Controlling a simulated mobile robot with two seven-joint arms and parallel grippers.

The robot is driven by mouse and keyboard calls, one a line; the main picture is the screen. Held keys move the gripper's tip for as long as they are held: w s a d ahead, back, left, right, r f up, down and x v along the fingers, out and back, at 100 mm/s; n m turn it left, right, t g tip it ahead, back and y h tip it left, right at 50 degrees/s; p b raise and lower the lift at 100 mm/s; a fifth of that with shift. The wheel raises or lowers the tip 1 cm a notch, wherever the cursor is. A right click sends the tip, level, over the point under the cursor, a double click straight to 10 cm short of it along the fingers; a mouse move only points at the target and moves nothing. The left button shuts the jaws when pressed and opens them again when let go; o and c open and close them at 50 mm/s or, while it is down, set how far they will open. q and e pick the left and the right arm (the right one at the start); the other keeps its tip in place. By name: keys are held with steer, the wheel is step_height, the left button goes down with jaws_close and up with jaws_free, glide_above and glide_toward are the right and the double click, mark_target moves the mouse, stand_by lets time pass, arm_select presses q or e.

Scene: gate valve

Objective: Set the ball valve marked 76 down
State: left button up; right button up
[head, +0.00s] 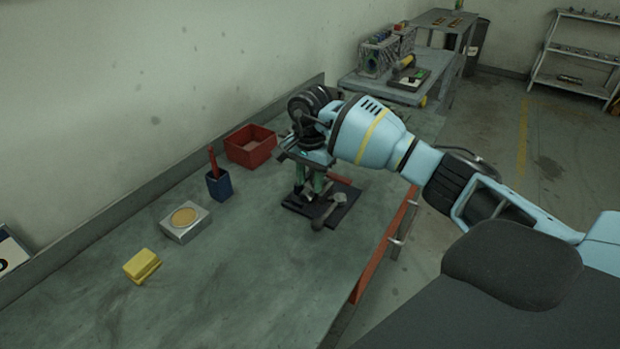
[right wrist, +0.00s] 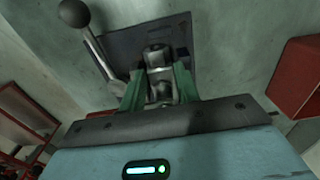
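The ball valve (head: 325,209) is grey metal with a long lever. It is at the dark square plate (head: 345,213) on the workbench; I cannot tell whether its underside touches the plate. No number is readable on it. My right gripper (head: 311,188) points down over the plate, its green fingers on either side of the valve. In the right wrist view, the fingers of my right gripper (right wrist: 158,82) close tightly around the valve body (right wrist: 157,60). The lever slants to the upper left, ending in a round knob. My left gripper is out of view.
On the workbench (head: 235,290) stand a red bin (head: 250,152), a blue cup (head: 219,186) with a red item, a grey block with a tan disc (head: 184,217) and a yellow block (head: 141,266). The bench's front left surface is clear. A wall rises behind.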

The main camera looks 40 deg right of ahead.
mark_target(310, 186)
steer(key=shift+o, duration=0.2)
step_height(310, 186, up, 11)
steer(key=shift+r, duration=0.8)
